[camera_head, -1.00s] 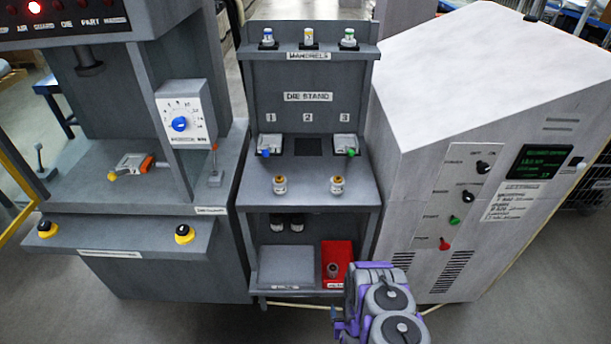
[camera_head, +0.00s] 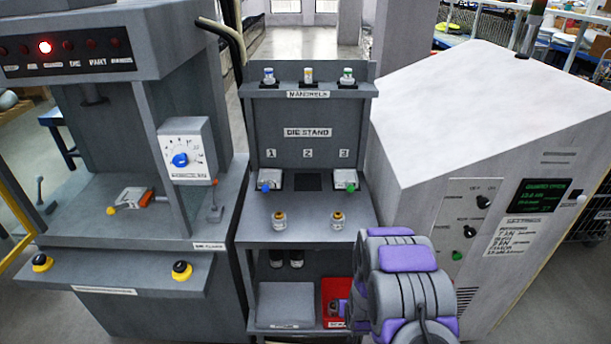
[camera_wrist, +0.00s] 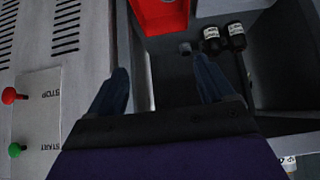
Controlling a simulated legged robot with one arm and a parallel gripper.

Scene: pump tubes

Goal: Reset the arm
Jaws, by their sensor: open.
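My arm, grey and purple, rises at the lower right of the head view, in front of the right part of the die stand (camera_head: 307,205) and the white cabinet (camera_head: 440,120). In the wrist view my gripper (camera_wrist: 160,90) is open, with its two dark blue fingers apart and nothing between them. It points toward the stand's lower shelf. A red bin (camera_wrist: 160,14) lies beyond the fingers, and two dark pieces with white labels (camera_wrist: 224,38) are to its right. The red bin also shows in the head view (camera_head: 334,292), partly hidden by my arm.
The cabinet's green START (camera_wrist: 15,150) and red STOP (camera_wrist: 9,96) knobs are close left of my gripper. A press (camera_head: 110,130) stands left of the die stand. Two small tubes with orange tops (camera_head: 279,220) stand on the stand's front ledge. A grey tray (camera_head: 285,304) is on the lower shelf.

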